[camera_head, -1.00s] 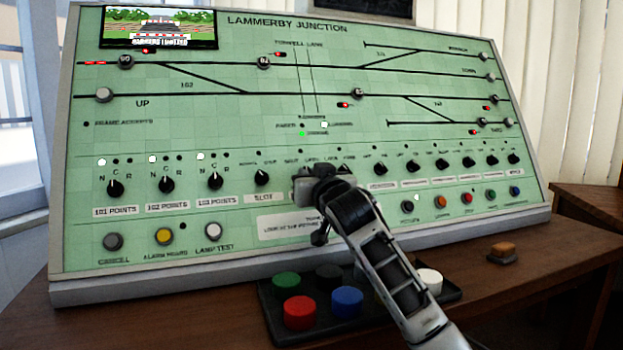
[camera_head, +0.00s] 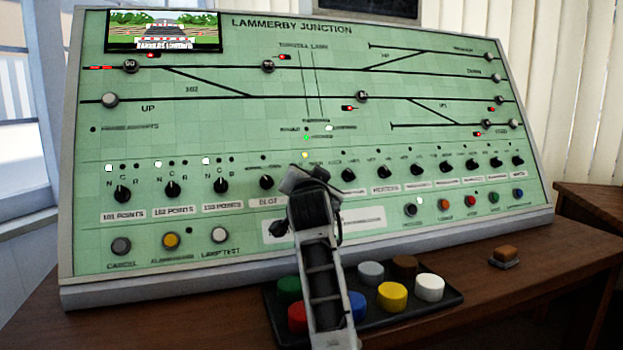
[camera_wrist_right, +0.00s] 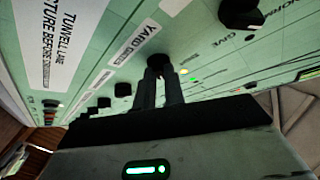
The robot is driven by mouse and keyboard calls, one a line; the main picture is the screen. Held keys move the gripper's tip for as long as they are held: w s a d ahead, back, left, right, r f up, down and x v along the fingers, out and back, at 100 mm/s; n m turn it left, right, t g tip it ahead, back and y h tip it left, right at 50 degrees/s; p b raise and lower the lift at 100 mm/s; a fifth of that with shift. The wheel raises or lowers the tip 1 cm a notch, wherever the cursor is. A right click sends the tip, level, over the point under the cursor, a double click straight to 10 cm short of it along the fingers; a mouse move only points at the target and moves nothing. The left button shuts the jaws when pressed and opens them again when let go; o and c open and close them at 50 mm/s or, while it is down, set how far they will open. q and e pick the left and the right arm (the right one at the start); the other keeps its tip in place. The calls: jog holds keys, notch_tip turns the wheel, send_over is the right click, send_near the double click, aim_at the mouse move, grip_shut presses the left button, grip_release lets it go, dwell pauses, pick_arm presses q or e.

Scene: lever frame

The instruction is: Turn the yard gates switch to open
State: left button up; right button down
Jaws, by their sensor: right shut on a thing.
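The green signal panel (camera_head: 240,130) stands tilted on a wooden desk. The yard gates switch is a black rotary knob (camera_wrist_right: 160,62) beside the "YARD" label (camera_wrist_right: 127,42) in the right wrist view; the rest of the label is hard to read. My right gripper (camera_wrist_right: 163,76) is shut on this knob, with its fingers hiding much of it. In the head view my right gripper (camera_head: 306,182) covers the knob in the lower middle of the panel, so its pointer cannot be read. A small yellow lamp (camera_head: 305,155) glows just above. My left gripper is not in view.
Neighbouring black knobs stand close on both sides, one at left (camera_head: 267,183) and one at right (camera_head: 348,175). Below the panel, a dark tray (camera_head: 452,298) holds several coloured round caps. A small brown block (camera_head: 506,253) sits at the right on the desk.

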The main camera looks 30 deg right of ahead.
dwell(0.4)
jog(key=c, duration=1.5)
grip_release()
